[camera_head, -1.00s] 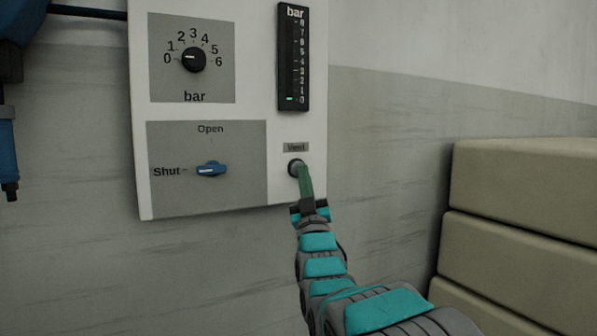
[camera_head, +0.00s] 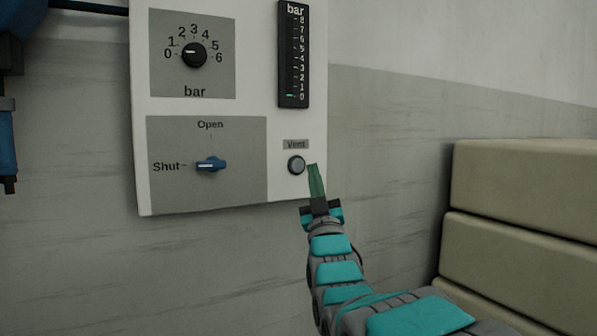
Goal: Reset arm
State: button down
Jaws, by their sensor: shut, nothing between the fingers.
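My gripper (camera_head: 315,180) is shut with nothing in it. Its green fingertips point up, just right of the round grey Vent button (camera_head: 296,165) on the white wall panel (camera_head: 300,130). The fingertips look apart from the button, which is in full view. My teal and grey arm comes up from the lower right.
The panel also holds a black pressure knob (camera_head: 194,55) turned to 0, a blue valve handle (camera_head: 211,165) pointing at Shut, and a bar gauge (camera_head: 293,55) lit near 0. Beige stacked blocks (camera_head: 520,180) stand at the right. Blue equipment (camera_head: 8,140) hangs at the left edge.

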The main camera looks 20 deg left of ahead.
jog(key=shift+s+d, duration=0.6)
jog(key=shift+d, duration=0.05)
